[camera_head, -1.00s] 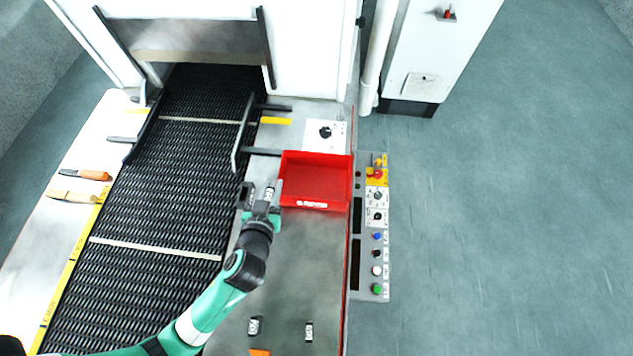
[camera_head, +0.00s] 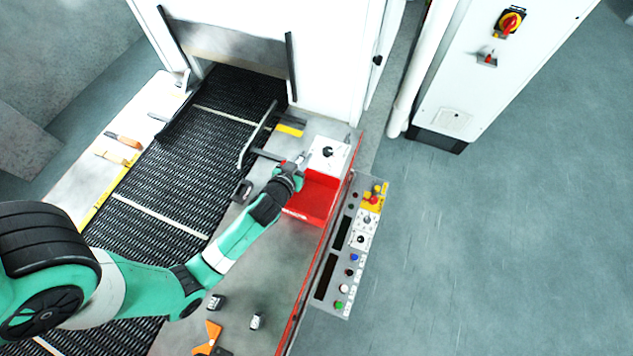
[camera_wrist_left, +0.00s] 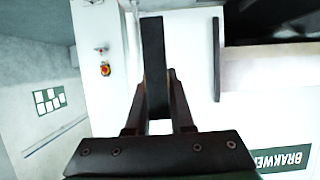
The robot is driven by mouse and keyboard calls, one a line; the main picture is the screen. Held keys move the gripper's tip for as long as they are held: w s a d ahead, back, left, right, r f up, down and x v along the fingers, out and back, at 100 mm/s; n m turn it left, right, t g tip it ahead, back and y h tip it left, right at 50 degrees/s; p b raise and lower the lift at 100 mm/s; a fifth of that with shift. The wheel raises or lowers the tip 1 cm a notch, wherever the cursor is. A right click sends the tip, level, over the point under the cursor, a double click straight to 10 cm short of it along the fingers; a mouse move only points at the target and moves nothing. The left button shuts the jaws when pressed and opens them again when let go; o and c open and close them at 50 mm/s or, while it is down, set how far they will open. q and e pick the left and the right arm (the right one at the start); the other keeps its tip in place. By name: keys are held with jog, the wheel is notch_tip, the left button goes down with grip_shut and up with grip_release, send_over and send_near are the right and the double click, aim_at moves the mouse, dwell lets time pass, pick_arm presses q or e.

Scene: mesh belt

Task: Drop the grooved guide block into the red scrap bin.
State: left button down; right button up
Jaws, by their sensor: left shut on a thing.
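The red scrap bin (camera_head: 318,188) stands on the grey metal deck right of the mesh belt. It is partly hidden by my left arm. My left gripper (camera_head: 300,160) is over the bin's far left edge. In the left wrist view my left gripper (camera_wrist_left: 157,100) is shut on a dark upright bar-like piece (camera_wrist_left: 154,60), apparently the grooved guide block. Its groove cannot be made out. The bin does not show in the wrist view. My right gripper is not in view.
A dark block (camera_head: 242,190) sits at the belt's right edge. Two small parts (camera_head: 215,303) (camera_head: 256,321) and an orange item (camera_head: 207,339) lie on the near deck. A control panel (camera_head: 355,250) is right of the bin. A dark guide rail (camera_head: 258,135) stands beyond the gripper.

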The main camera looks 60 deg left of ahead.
pick_arm(q)
jog(key=f+b, duration=0.1)
jog(key=f, duration=0.1)
jog(key=f+b, duration=0.1)
jog(key=b, duration=0.1)
jog(key=f+b, duration=0.2)
jog(key=shift+s+a+f, duration=0.25)
jog(key=shift+a+f, duration=0.1)
jog(key=c, duration=0.7)
grip_release()
jog(key=shift+s, duration=0.1)
jog(key=v, duration=1.1)
jog(key=shift+d+b, duration=0.25)
jog(key=shift+b, duration=0.2)
